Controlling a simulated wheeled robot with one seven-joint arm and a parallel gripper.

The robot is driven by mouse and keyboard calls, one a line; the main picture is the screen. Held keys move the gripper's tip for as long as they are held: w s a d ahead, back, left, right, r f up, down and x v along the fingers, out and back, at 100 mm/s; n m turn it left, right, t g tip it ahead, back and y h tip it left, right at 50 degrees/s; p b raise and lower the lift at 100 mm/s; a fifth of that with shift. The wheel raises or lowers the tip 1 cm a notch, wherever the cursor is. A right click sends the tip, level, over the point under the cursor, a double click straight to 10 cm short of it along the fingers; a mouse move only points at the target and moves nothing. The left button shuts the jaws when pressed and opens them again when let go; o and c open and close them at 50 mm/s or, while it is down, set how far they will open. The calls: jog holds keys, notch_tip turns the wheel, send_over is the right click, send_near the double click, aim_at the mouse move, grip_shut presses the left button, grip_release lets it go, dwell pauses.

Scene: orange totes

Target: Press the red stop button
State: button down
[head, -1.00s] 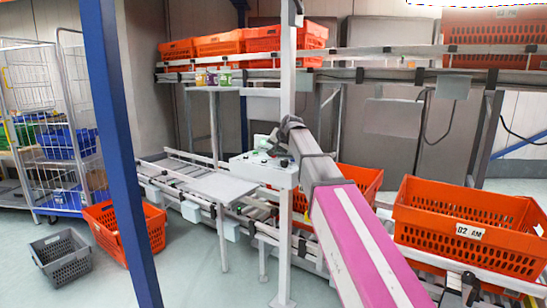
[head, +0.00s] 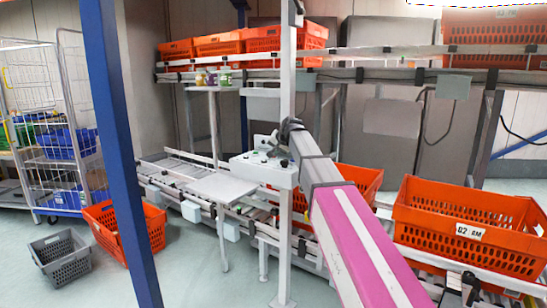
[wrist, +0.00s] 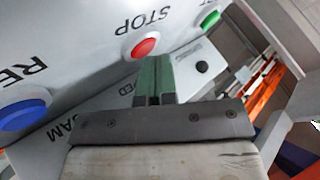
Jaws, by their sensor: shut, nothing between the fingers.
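The red stop button (wrist: 144,48) shows in the wrist view on a pale panel, beside the upside-down word STOP. My gripper (wrist: 153,76) is shut and empty. Its greenish fingertips appear just below and right of the red button in the picture; I cannot tell whether they touch the panel. In the head view the control box (head: 264,170) is mounted on a white post, and my arm reaches to it. The red button cannot be made out there.
A green button (wrist: 210,19) and a blue button (wrist: 25,115) flank the red one. The white post (head: 286,230) stands beside my arm. An orange tote (head: 470,228) is at the right.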

jog(key=shift+r, duration=0.85)
jog(key=shift+r, duration=2.5)
